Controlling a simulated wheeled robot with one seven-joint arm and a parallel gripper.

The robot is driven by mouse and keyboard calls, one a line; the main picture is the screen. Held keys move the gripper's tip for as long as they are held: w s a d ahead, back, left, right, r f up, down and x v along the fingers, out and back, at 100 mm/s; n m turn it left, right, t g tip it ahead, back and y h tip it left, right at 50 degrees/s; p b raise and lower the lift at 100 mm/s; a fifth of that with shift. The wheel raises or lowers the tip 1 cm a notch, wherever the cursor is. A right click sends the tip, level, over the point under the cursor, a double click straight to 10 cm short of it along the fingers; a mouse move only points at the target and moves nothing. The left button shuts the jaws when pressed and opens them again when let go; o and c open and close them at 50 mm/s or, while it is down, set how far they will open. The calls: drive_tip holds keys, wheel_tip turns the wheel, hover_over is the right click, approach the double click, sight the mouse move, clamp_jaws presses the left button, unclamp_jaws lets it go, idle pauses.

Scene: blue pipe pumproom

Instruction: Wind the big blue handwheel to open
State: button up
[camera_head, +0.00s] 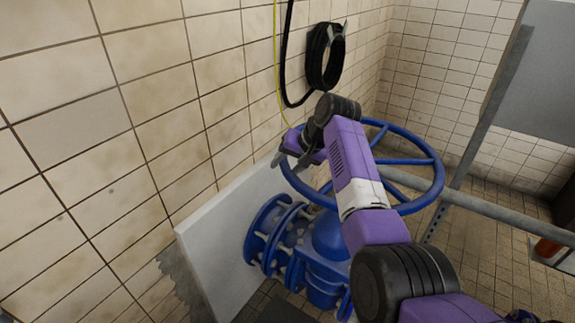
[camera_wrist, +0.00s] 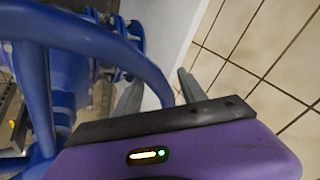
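The big blue handwheel (camera_head: 436,190) lies roughly level on top of a blue valve body (camera_head: 328,262). My arm crosses over the wheel and hides part of its rim and hub. My gripper (camera_head: 290,166) is at the wheel's left side, by the wall. In the wrist view, the blue rim (camera_wrist: 150,70) curves down toward the space between the two grey fingers of my gripper (camera_wrist: 160,90). The fingers stand apart, with a visible gap between the rim and the right finger. Whether either finger touches the rim cannot be told.
The tiled wall (camera_head: 170,90) is close to the wheel's left side. A black hose coil (camera_head: 325,57) and a yellow cable (camera_head: 277,70) hang on it. A grey rail (camera_head: 490,208) runs at the right. A pale panel (camera_head: 212,235) stands behind the blue flange (camera_head: 268,232).

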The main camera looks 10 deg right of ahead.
drive_tip(key=shift+d, duration=0.15)
drive_tip(key=shift+s+d+r, duration=0.1)
drive_tip(key=shift+d+r, duration=0.05)
drive_tip(key=shift+r, duration=0.15)
drive_tip(key=b+v, duration=0.1)
drive_tip(key=v, duration=0.6)
